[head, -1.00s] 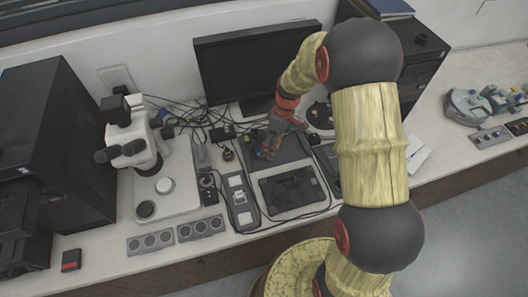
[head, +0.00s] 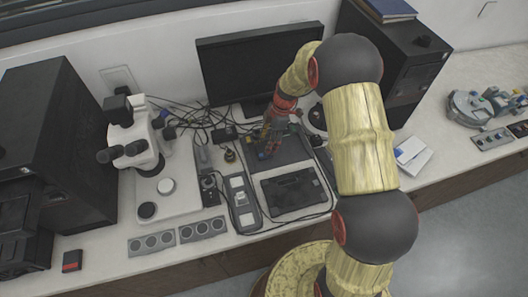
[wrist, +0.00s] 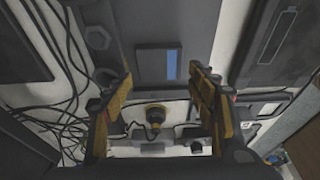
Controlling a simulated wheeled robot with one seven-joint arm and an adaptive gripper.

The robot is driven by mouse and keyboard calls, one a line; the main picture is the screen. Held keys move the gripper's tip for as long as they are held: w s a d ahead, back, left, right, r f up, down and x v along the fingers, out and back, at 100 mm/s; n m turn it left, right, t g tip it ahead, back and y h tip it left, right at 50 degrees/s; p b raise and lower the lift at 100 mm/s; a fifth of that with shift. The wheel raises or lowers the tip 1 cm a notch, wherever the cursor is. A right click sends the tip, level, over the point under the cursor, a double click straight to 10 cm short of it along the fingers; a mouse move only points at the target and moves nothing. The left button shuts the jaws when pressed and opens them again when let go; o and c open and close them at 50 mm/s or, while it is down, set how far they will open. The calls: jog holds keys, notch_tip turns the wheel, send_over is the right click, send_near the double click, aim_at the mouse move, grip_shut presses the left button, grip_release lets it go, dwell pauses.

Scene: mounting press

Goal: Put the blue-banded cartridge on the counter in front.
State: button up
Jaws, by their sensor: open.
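The blue-banded cartridge (wrist: 151,66) shows in the wrist view as a flat dark grey block with a blue band along its right side. It lies on a grey surface. My gripper (wrist: 160,82) is open, with its yellowish fingers apart to the left and right of the cartridge's line and nothing between them. In the head view my gripper (head: 266,150) points down over the dark grey pad area in front of the monitor. I cannot clearly make out the cartridge in the head view.
A monitor (head: 260,62) stands behind, with loose cables to its left. A microscope (head: 130,140) stands left. A black tablet-like device (head: 292,190) and a grey panel (head: 241,205) lie in front. The counter (head: 110,262) has bare strips along its front edge.

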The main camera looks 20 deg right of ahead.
jog(key=x, duration=0.4)
jog(key=shift+d+f, duration=0.15)
jog(key=shift+f, duration=0.15)
jog(key=shift+c, duration=1)
jog(key=c, duration=0.8)
jog(key=shift+o, duration=0.2)
jog(key=shift+r, duration=0.15)
